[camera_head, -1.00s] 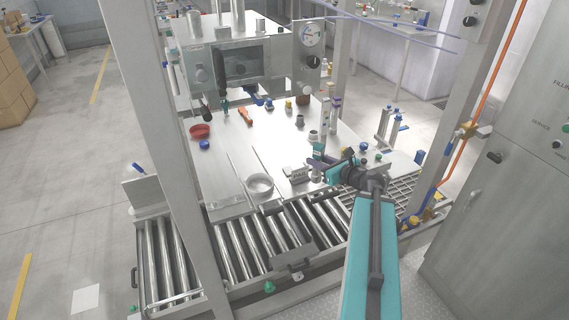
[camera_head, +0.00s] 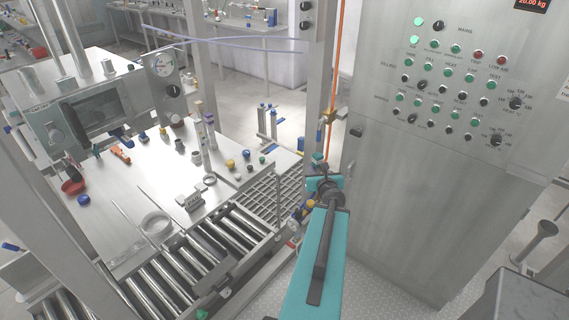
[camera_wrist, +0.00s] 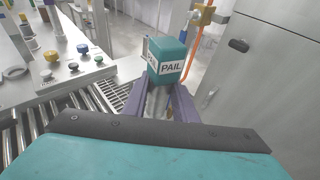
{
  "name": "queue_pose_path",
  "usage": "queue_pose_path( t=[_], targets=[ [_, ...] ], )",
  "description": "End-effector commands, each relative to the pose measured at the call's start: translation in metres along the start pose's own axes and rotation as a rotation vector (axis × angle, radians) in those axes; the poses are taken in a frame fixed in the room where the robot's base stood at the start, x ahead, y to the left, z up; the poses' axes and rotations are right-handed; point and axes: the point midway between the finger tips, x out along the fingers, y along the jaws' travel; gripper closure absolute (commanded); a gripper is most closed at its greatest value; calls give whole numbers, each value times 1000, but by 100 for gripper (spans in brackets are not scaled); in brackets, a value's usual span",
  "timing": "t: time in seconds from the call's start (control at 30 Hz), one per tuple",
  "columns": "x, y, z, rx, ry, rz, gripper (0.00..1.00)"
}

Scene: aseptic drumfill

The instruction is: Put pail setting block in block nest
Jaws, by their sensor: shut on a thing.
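The pail setting block (camera_wrist: 168,62) is a teal block with white PAIL labels on a metallic stem. In the wrist view it stands upright between the purple fingers of my gripper (camera_wrist: 160,98), which is shut on it. In the head view my gripper (camera_head: 319,168) is right of the work table, in front of the grey cabinet; its fingers and the block are hard to make out there. A small grey labelled piece (camera_head: 189,201) sits near the table's front edge, left of my gripper. I cannot tell whether it is the block nest.
A roller conveyor (camera_head: 205,262) runs along the table front, with a grating (camera_head: 262,188) at its right end. A clear round dish (camera_head: 156,224) and several small coloured caps lie on the table. The control cabinet (camera_head: 420,200) and an orange pipe (camera_head: 338,70) stand close on the right.

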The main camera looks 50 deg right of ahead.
Motion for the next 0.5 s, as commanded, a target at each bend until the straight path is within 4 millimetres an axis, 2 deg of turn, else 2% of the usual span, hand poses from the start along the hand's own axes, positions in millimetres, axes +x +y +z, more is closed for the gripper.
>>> queue_pose_path(
  t=[0.03,0.1,0.2,0.33,0.5],
  targets=[
    [-6,-21,0,15,1,-43,100],
    [-13,-44,-5,32,1,-95,100],
    [-21,-69,-10,48,-1,-151,100],
    [-27,-84,-15,57,-2,-185,100],
    [-28,-89,-17,60,-2,-197,100]
  ],
)
